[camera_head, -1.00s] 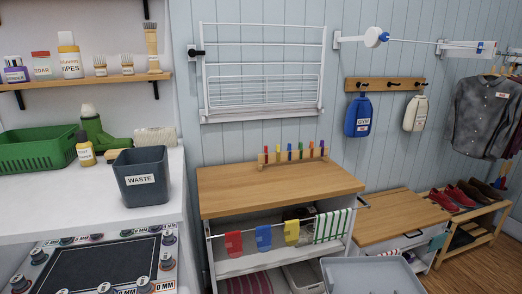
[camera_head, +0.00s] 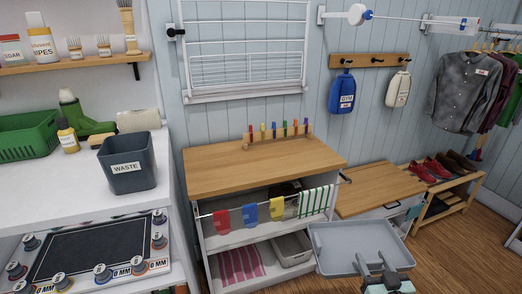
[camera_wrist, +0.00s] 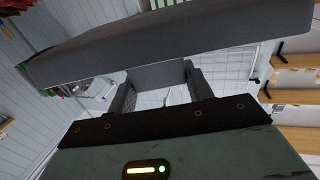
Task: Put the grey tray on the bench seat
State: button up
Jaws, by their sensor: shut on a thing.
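The grey tray (camera_head: 350,240) is held up at the lower right of the head view, in front of the low wooden-topped units. My gripper (camera_head: 385,278) is shut on the tray's near edge. In the wrist view the tray (camera_wrist: 170,38) spans the top of the picture, and my gripper's fingers (camera_wrist: 158,88) reach up to it. The bench seat (camera_head: 380,188) appears to be the low wooden top to the right of the taller cabinet. The tray hides the lower front of that unit.
A taller wooden-topped cabinet (camera_head: 255,165) carries a peg rack (camera_head: 278,135), with coloured cloths on a rail below. A shoe rack (camera_head: 445,205) stands at the right. A grey waste bin (camera_head: 128,165) sits on the white counter (camera_head: 90,215). The bench seat's top looks bare.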

aim_at(380, 183)
jog(key=i+l, duration=0.1)
jog(key=l, duration=0.25)
jog(key=i+l, duration=0.1)
jog(key=l, duration=0.25)
jog(key=i+l, duration=0.1)
jog(key=l, duration=0.2)
jog(key=i+l, duration=0.1)
jog(key=l, duration=0.25)
